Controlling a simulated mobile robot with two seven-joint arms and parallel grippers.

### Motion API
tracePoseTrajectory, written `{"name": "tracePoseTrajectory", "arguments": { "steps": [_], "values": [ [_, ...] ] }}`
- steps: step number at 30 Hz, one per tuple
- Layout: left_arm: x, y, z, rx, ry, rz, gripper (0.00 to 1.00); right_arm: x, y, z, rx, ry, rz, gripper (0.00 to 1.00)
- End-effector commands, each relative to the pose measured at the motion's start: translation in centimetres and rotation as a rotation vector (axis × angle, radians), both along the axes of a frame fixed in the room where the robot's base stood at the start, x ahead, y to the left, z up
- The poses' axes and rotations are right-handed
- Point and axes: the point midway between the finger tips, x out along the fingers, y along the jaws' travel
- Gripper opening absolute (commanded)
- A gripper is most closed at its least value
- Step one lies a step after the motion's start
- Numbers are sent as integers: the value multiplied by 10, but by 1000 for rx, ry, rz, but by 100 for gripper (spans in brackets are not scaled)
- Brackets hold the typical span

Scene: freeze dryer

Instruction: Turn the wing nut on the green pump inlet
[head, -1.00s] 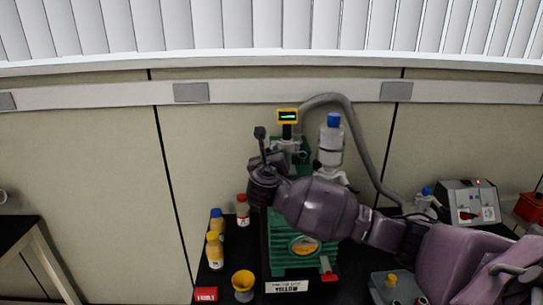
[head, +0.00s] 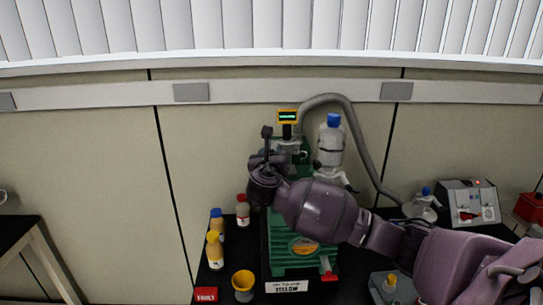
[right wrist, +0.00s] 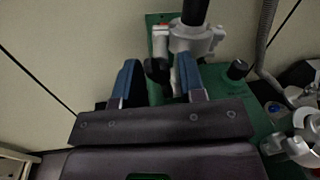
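The green pump (head: 291,262) stands on the dark bench, largely covered by my right arm in the head view. Its top also shows in the right wrist view (right wrist: 262,125). A pale grey clamp fitting (right wrist: 195,38) sits around a dark pipe on the inlet. A small dark part, seemingly the wing nut (right wrist: 157,70), is beside the clamp's left side. My right gripper (right wrist: 158,68) is open, its two blue fingers apart on either side of this dark part; contact cannot be told. In the head view the right gripper (head: 281,160) is mostly hidden behind its wrist. My left gripper is out of view.
A gauge with a yellow frame (head: 288,117) rises above the inlet. A blue-capped clear vessel (head: 331,145) and a grey hose (head: 367,150) are to its right. Bottles (head: 215,250) and a yellow funnel (head: 243,282) stand left of the pump. A grey instrument (head: 472,203) is at right.

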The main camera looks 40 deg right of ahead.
Motion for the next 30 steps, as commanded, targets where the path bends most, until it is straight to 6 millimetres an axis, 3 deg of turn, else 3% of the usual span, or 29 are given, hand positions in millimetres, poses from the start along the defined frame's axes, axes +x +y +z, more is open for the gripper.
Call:
{"name": "tracePoseTrajectory", "arguments": {
  "steps": [14,30],
  "values": [
    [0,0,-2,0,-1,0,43,-7,7,-1,0,0,1,45],
    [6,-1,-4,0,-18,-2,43,-72,64,-1,0,0,2,45]
  ]
}}
